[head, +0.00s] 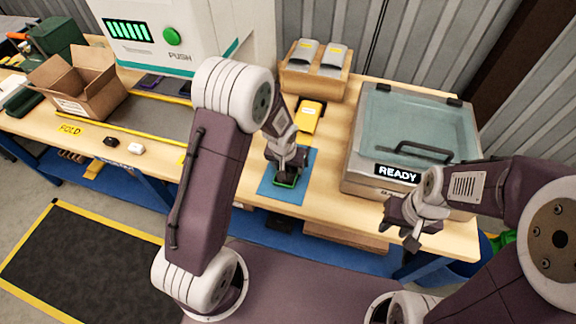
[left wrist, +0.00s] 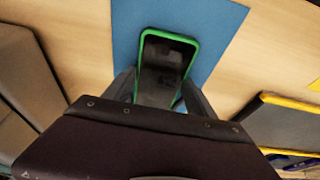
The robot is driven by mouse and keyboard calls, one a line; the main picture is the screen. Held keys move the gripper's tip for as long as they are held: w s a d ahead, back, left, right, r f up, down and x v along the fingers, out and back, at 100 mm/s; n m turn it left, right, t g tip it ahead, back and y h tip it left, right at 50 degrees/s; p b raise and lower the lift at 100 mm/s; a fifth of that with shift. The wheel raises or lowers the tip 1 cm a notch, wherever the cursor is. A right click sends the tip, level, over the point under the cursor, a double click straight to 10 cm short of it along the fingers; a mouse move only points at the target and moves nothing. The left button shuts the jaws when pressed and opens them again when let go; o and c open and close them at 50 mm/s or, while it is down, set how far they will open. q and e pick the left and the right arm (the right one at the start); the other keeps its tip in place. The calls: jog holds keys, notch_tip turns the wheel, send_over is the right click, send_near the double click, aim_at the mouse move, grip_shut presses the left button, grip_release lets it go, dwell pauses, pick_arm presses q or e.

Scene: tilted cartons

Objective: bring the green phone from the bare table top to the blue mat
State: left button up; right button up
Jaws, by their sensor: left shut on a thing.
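The green phone (left wrist: 164,60), dark-faced with a green rim, is between the fingers of my left gripper (left wrist: 158,95) in the left wrist view. In the head view the phone (head: 285,181) shows as a green edge under my left gripper (head: 287,174), which is shut on it. The phone is over the blue mat (head: 295,186); I cannot tell whether it touches it. The mat also shows in the left wrist view (left wrist: 215,25). My right gripper (head: 410,228) is over the table's right front edge, away from the phone; its jaw opening is unclear.
An open carton (head: 85,85) stands at the left. A clear-lidded box marked READY (head: 410,130) stands right of the mat. A yellow object (head: 310,117) and a wooden holder (head: 317,75) are behind the mat. Small black and white items (head: 136,148) lie at the left front.

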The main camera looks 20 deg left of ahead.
pick_arm(q)
jog(key=o, duration=1.7)
jog(key=shift+c, duration=1.5)
jog(key=shift+r, duration=0.15)
notch_tip(320, 180, up, 7)
jog(key=p, duration=0.6)
